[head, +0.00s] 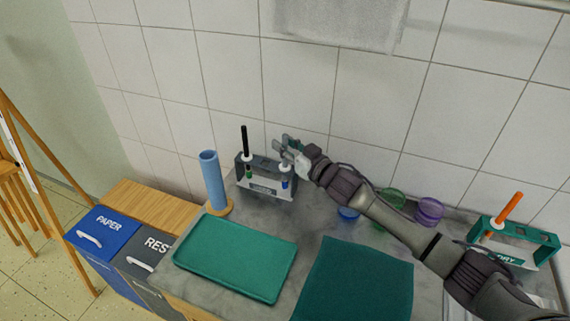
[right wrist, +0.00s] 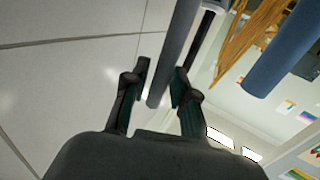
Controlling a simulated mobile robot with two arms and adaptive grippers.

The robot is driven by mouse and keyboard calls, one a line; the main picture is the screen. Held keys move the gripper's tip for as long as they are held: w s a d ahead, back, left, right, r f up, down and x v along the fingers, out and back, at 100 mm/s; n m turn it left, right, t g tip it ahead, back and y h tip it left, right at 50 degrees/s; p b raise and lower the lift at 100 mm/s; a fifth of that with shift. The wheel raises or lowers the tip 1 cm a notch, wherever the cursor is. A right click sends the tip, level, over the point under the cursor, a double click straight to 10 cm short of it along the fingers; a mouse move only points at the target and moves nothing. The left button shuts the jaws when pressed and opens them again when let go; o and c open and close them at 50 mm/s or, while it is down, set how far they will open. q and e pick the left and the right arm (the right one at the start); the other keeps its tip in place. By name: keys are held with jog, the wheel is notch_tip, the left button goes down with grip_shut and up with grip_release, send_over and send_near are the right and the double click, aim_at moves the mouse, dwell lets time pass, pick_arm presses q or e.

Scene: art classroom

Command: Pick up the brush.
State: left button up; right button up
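A grey rack (head: 265,187) stands on the counter against the tiled wall. A brush with a black handle (head: 244,140) stands upright in its left part. A second brush with a blue lower part (head: 285,184) is in its right part; its top is hidden behind my right gripper (head: 287,146). In the right wrist view a grey handle (right wrist: 177,50) passes between the open fingers of my right gripper (right wrist: 160,85), with a gap showing at the fingertips. The black handle (right wrist: 203,35) shows behind it. A brush with an orange handle (head: 508,208) stands in a green rack (head: 553,243). My left gripper is not in view.
A light blue tube (head: 211,180) on a round wooden base stands left of the grey rack. A green tray (head: 235,257) and a dark green mat (head: 355,285) lie in front. Green (head: 392,197) and purple (head: 430,208) cups stand behind my right arm.

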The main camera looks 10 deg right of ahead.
grip_shut()
notch_tip(320, 180, up, 10)
jog(key=shift+f, duration=0.15)
notch_tip(320, 180, up, 3)
jog(key=p, duration=0.2)
jog(key=shift+p, duration=0.3)
